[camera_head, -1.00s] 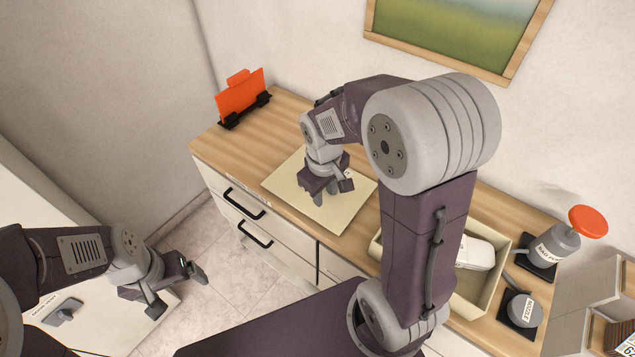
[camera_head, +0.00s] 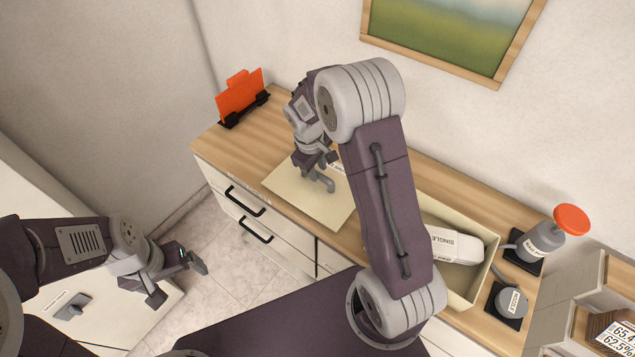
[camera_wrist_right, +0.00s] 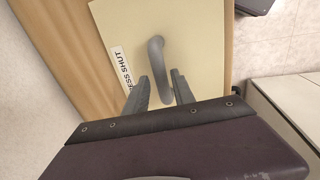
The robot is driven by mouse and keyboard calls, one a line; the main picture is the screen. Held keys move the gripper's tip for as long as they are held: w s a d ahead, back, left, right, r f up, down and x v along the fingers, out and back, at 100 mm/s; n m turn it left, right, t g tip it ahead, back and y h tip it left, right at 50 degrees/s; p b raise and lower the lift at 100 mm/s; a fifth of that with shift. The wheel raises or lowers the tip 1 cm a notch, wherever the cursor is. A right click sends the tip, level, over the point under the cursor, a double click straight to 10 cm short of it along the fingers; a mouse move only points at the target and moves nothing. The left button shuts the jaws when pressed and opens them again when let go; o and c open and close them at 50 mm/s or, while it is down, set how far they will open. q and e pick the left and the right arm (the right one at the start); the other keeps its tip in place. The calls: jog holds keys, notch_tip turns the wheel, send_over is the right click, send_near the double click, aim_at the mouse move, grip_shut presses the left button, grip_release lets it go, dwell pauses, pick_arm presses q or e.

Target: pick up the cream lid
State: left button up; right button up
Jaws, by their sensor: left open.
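The cream lid (camera_head: 295,200) lies flat on the wooden counter. Its grey bar handle (camera_head: 322,183) stands up from it, partly hidden by my right gripper. In the right wrist view the lid (camera_wrist_right: 195,35) carries a "...ESS SHUT" label, and the handle (camera_wrist_right: 156,62) runs down between my fingers. My right gripper (camera_head: 316,165) is just over the lid; in its wrist view the gripper (camera_wrist_right: 161,90) is open, its fingers on either side of the handle's near end with gaps visible. My left gripper (camera_head: 180,280) is open and empty, far left of the lid.
A cream open box (camera_head: 484,278) holding a white labelled cartridge (camera_head: 455,246) stands right of my right arm. An orange clip-like board (camera_head: 241,95) stands at the counter's left end.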

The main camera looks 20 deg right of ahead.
aim_at(318, 174)
jog(key=x, duration=0.4)
jog(key=shift+a, duration=0.1)
grip_shut()
jog(key=shift+r, duration=0.1)
dwell(1.1)
